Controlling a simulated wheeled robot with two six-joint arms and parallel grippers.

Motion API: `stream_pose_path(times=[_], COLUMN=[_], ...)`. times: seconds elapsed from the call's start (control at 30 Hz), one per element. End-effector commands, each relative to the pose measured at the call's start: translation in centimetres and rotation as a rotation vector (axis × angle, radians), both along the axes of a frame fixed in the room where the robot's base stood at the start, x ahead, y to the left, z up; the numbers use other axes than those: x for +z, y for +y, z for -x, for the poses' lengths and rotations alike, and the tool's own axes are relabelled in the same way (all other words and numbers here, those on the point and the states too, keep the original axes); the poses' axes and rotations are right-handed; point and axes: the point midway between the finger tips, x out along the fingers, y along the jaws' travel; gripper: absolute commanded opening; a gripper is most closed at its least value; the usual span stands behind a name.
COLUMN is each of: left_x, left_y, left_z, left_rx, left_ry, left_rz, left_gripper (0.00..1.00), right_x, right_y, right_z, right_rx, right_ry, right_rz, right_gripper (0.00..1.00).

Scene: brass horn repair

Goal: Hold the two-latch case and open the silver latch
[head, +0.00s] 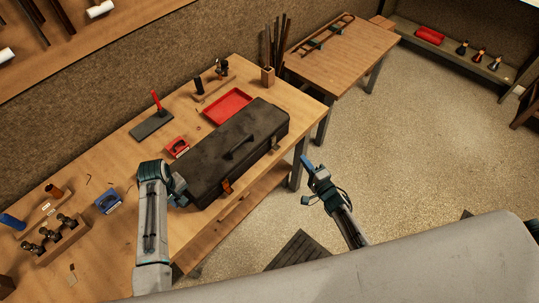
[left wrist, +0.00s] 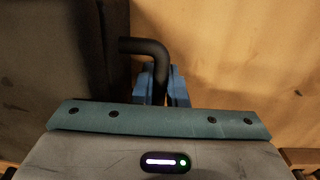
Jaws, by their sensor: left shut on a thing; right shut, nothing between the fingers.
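The dark two-latch case (head: 215,150) lies closed on the wooden workbench, and its wall fills the left of the left wrist view (left wrist: 60,50). Its silver latch (head: 275,144) is on the front at the right; a copper-coloured latch (head: 227,186) is at the front left. My left gripper (head: 181,193) is at the case's left end. In the left wrist view its blue fingers (left wrist: 161,88) are shut on a black bent side handle (left wrist: 150,50). My right gripper (head: 307,163) is shut and empty, off the bench's front edge, right of the silver latch and apart from it.
A red tray (head: 228,106) and a red box (head: 177,147) lie behind the case. A blue box (head: 108,200) and a stand of dark fittings (head: 50,236) are at the left. A second table (head: 342,48) stands at the back.

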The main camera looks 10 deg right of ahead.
Motion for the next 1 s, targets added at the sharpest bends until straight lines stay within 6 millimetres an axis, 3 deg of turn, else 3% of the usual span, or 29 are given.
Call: stream_pose_path(times=[0.33,0.37,0.4,0.5,0.8,1.0], left_x=[0.1,0.0,0.0,0.0,0.2,2.9], left_y=[0.1,0.1,0.1,0.1,0.0,0.1], left_z=[0.0,0.0,0.0,0.0,0.0,0.0], left_rx=[0.000,0.000,0.000,0.000,0.000,0.000], left_ry=[-0.001,-0.001,-0.001,-0.001,-0.001,-0.004], left_rz=[-0.002,-0.002,-0.002,-0.001,-0.001,-0.001], left_gripper=[0.00,0.16,0.24,0.38,0.38,0.38], right_x=[0.0,0.0,0.0,0.0,0.0,0.0], right_y=[0.0,0.0,0.0,0.0,0.0,0.0], right_z=[0.0,0.0,0.0,0.0,0.0,0.0], right_rx=[0.000,0.000,0.000,0.000,0.000,0.000], right_ry=[0.000,0.000,0.000,0.000,0.000,0.000], right_rz=[0.000,0.000,0.000,0.000,0.000,0.000], right_gripper=[0.00,0.00,0.00,0.00,0.00,0.00])
